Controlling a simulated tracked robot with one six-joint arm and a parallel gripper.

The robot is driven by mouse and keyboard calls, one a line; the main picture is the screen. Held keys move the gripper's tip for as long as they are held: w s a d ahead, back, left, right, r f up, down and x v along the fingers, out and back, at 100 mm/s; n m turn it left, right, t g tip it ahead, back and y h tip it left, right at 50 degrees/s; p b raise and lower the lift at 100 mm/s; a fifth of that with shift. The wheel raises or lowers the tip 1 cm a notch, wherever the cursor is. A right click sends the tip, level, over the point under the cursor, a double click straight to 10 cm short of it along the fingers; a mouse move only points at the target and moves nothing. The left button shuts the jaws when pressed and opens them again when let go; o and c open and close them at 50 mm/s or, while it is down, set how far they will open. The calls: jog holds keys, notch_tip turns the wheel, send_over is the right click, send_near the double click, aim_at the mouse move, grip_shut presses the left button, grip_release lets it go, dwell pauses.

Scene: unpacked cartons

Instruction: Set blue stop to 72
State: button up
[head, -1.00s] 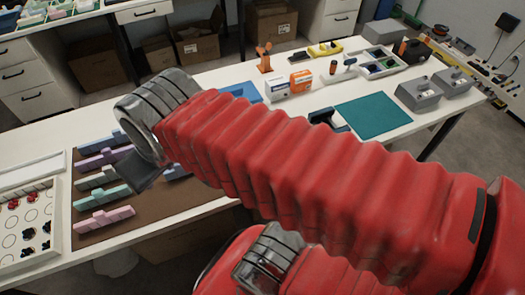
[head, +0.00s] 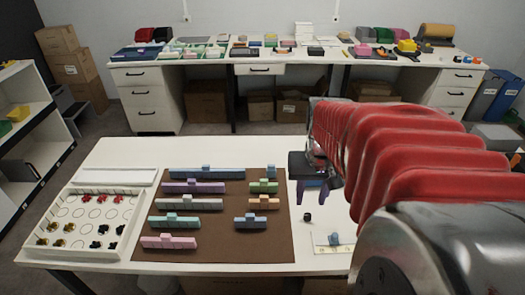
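A small blue piece (head: 333,239) sits on a pale, yellowish strip (head: 324,249) at the front right of the near table. It looks like a stop on a scale, but any markings are too small to read. My gripper (head: 311,192) is above the table, behind and a little left of the blue piece. Its two purple-looking fingers point down and stand apart, with nothing between them. A small black object (head: 307,217) is just below the fingertips in the picture, apart from them. My red arm comes in from the right and hides the table beyond the strip.
A brown mat (head: 215,245) left of the gripper holds several coloured stepped bars, some blue. A white tray (head: 72,251) with red, black and yellow pieces stands at far left. A long bench (head: 225,68) with many items is behind. White table is bare around the black object.

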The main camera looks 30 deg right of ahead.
aim_at(336, 235)
jog(key=s+d+f+m+g+y, duration=0.1)
jog(key=s+d+f, duration=0.3)
jog(key=d, duration=0.5)
jog(key=shift+s+f+m, duration=0.25)
jog(key=shift+s+m, duration=0.1)
jog(key=shift+m, duration=0.45)
notch_tip(336, 235, down, 14)
jog(key=shift+r, duration=0.1)
grip_shut()
dwell(0.4)
